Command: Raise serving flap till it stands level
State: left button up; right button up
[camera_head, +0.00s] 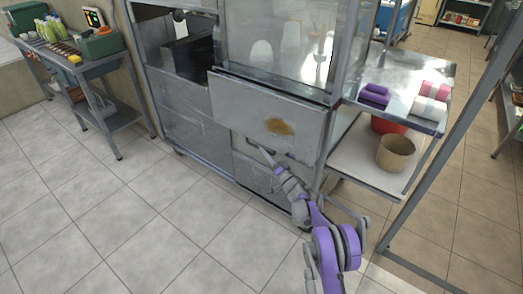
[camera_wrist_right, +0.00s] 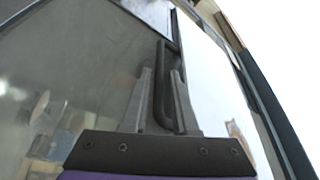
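The serving flap (camera_head: 245,103) is a scuffed grey metal panel with a brown stain on the front of the steel cart. It slopes down and outward from its upper edge, its lower edge standing off the cart front, not level. My right gripper (camera_head: 265,152) is at its lower edge. In the right wrist view my right gripper (camera_wrist_right: 162,85) has its two fingers on either side of a dark bar handle (camera_wrist_right: 159,98), close against it, and appears shut on it. The flap's face (camera_wrist_right: 75,60) fills the left there. My left gripper is not in view.
A steel side shelf (camera_head: 400,98) with purple and striped folded cloths stands right of the cart, with a woven basket (camera_head: 396,153) and red tub below. A grey post (camera_head: 450,130) rises at right. A side table (camera_head: 95,65) stands at far left. Tiled floor in front is clear.

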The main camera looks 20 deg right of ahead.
jog(key=shift+x, duration=1.35)
grip_shut()
dwell(0.4)
